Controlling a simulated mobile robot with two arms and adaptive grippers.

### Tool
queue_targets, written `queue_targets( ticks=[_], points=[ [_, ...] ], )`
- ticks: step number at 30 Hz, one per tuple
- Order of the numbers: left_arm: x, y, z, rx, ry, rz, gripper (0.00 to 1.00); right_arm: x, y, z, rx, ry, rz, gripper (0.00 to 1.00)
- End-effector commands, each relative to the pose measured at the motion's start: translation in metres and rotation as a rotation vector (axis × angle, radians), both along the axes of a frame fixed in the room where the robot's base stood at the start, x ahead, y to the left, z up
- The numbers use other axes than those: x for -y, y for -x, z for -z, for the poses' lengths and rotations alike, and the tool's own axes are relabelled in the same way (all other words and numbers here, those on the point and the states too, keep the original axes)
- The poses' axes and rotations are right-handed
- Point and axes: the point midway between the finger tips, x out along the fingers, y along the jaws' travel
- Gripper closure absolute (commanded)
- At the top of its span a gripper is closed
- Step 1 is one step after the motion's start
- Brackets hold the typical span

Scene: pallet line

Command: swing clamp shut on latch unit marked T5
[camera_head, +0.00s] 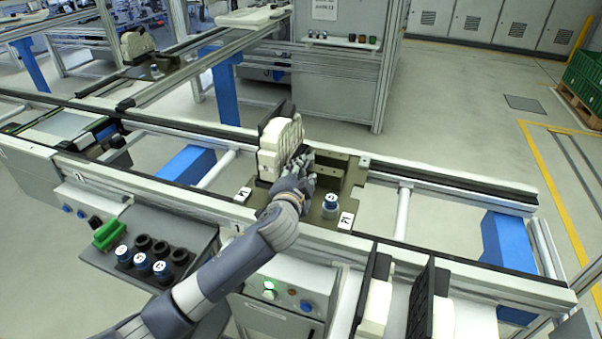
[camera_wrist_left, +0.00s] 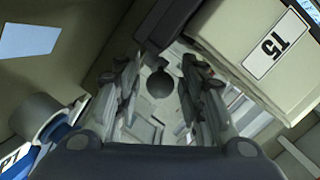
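The latch unit marked T5 (camera_wrist_left: 235,45) is a cream block at the upper right of the left wrist view, its label readable. In the head view cream units (camera_head: 280,145) stand on the olive fixture plate (camera_head: 262,200), where I cannot read the T5 mark. My left gripper (camera_head: 303,170) is just right of them. In the left wrist view its two fingers (camera_wrist_left: 160,95) are apart. A dark round knob (camera_wrist_left: 159,84), possibly the clamp's handle end, shows between them; I cannot tell whether they touch it. The rest of the clamp is hidden. My right gripper is not in view.
A blue-topped cylinder (camera_head: 331,202) stands on the plate right of my left gripper. A side tray (camera_head: 190,225) holds several blue-topped and dark cylinders and a green piece (camera_head: 109,234). Black-and-cream units (camera_head: 377,305) stand at the front right. The conveyor rails run alongside.

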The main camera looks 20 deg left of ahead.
Motion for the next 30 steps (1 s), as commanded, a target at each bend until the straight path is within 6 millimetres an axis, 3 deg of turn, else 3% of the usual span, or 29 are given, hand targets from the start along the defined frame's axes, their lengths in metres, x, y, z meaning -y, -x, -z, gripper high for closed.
queue_targets(
  ticks=[1, 3, 4, 14, 30],
  points=[
    [0.000, 0.000, 0.000, 0.000, 0.000, 0.000, 0.81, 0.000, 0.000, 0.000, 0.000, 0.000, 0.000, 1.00],
    [0.000, 0.000, 0.000, 0.000, 0.000, 0.000, 0.97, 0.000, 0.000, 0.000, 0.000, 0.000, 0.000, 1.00],
    [0.000, 0.000, 0.000, 0.000, 0.000, 0.000, 1.00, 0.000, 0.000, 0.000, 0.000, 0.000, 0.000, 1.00],
    [0.007, -0.001, 0.002, 0.000, 0.005, -0.050, 1.00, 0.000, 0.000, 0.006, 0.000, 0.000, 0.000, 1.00],
    [0.028, -0.005, 0.003, -0.002, 0.003, -0.374, 1.00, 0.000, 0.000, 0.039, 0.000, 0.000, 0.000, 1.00]
  ],
)
